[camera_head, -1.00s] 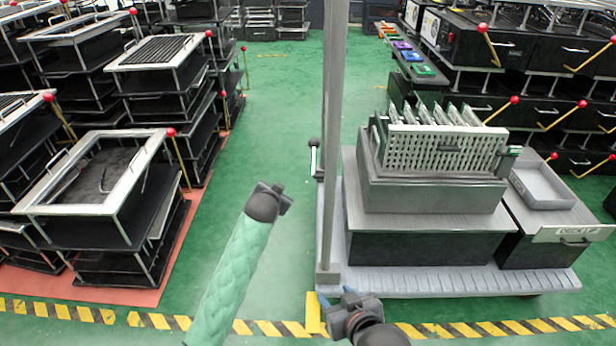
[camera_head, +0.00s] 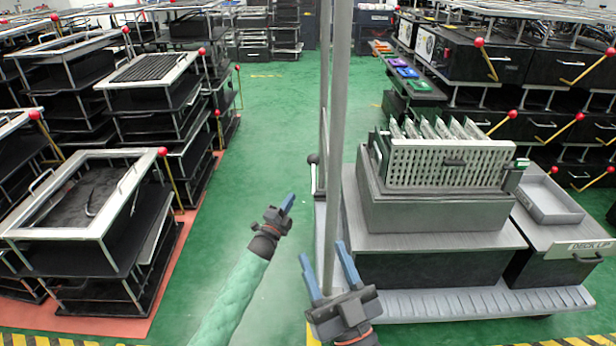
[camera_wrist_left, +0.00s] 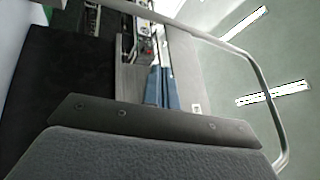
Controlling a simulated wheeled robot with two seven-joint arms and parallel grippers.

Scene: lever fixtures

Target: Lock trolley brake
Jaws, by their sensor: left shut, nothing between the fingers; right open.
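The trolley (camera_head: 470,303) is a grey platform cart with a tall metal handle frame at its left end. A small lever with a black knob (camera_head: 314,159) stands at the trolley's left edge, beside the frame; I take it for the brake lever. My left gripper (camera_head: 289,203) is shut and empty, left of the trolley and below the lever in the picture, apart from it. Its blue fingers also show together in the left wrist view (camera_wrist_left: 162,88). My right gripper (camera_head: 322,250) is open and empty, in front of the trolley's left end, its fingers pointing up.
The trolley carries a grey box with a perforated rack (camera_head: 450,163) and a shallow tray (camera_head: 548,200). Shelf carts (camera_head: 85,195) with red-knobbed levers stand on the left, and black units (camera_head: 555,80) on the right. The green aisle (camera_head: 270,130) between is clear.

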